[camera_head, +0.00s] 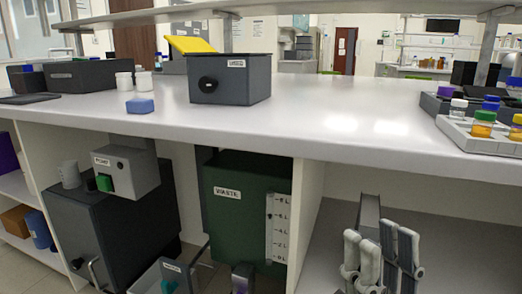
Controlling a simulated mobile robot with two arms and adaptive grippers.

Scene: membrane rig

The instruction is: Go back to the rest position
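My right gripper (380,242) shows at the bottom right, in front of the open bay under the bench. Its pale and dark finger parts point upward. I see nothing clearly held in it, and the angle does not show whether the fingers are open or shut. It is below the white bench top (300,115) and apart from the things standing on it. My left gripper is not in view.
A dark box with a black knob (230,80) and a blue block (140,105) stand on the bench. A vial rack (458,131) is at right. Below are a green waste tank (231,222), a dark cabinet (100,225) and a labelled tray (150,277). The bench's front middle is clear.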

